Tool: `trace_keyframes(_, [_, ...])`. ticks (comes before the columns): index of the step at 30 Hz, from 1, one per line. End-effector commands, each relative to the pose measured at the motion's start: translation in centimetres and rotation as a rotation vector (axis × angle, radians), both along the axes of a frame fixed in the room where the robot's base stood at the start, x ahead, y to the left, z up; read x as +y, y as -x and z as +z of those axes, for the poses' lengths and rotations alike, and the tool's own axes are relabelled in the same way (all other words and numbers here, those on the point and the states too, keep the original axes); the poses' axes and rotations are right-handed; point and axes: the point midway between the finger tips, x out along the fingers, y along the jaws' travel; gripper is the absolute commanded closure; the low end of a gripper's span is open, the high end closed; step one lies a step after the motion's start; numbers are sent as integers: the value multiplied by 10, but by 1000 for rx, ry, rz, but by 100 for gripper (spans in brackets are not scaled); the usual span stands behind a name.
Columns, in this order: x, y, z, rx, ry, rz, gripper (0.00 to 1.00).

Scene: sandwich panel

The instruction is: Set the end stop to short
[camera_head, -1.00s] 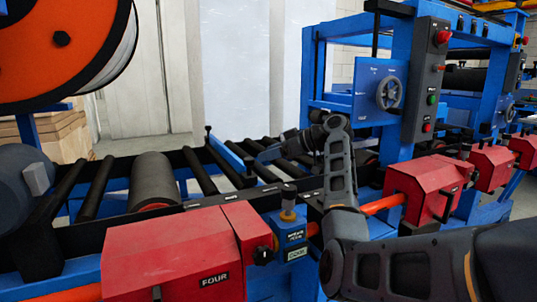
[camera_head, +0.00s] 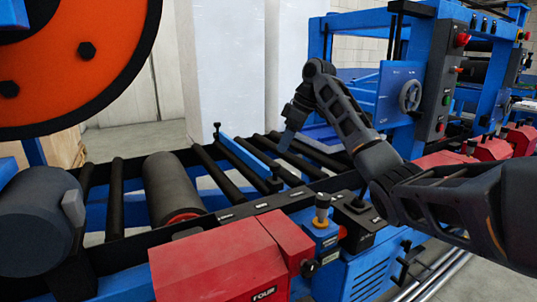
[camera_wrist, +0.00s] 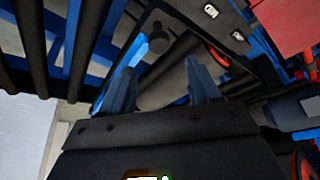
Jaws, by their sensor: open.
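The end stop (camera_head: 243,158) is a blue bar lying across the black rollers, with a black knob at each end. Its near knob (camera_head: 276,180) is by the near side rail (camera_head: 250,207), which carries several small labels too small to read. My gripper (camera_head: 286,143) hangs above the rollers just right of the bar, apart from it. In the wrist view, the two blue fingers (camera_wrist: 161,66) are spread with nothing gripped. A blue bar with a dark round knob (camera_wrist: 158,45), apparently the end stop, shows beyond and between the fingertips. The left finger partly covers the bar.
A red box marked FOUR (camera_head: 235,262) and a yellow-collared post (camera_head: 322,212) stand in front of the rail. A large grey roller (camera_head: 173,188) lies left. A blue frame with a handwheel (camera_head: 410,96) rises right. Space above the rollers is open.

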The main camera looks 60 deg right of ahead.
Motion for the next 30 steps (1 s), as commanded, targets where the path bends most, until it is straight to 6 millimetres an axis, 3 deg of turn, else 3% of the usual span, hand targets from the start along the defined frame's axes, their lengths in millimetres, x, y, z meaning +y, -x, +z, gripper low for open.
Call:
trace_keyframes(18, [6, -25, -67, 11, 1, -1, 38])
trace_keyframes(30, [7, -28, -72, 10, 2, -1, 41])
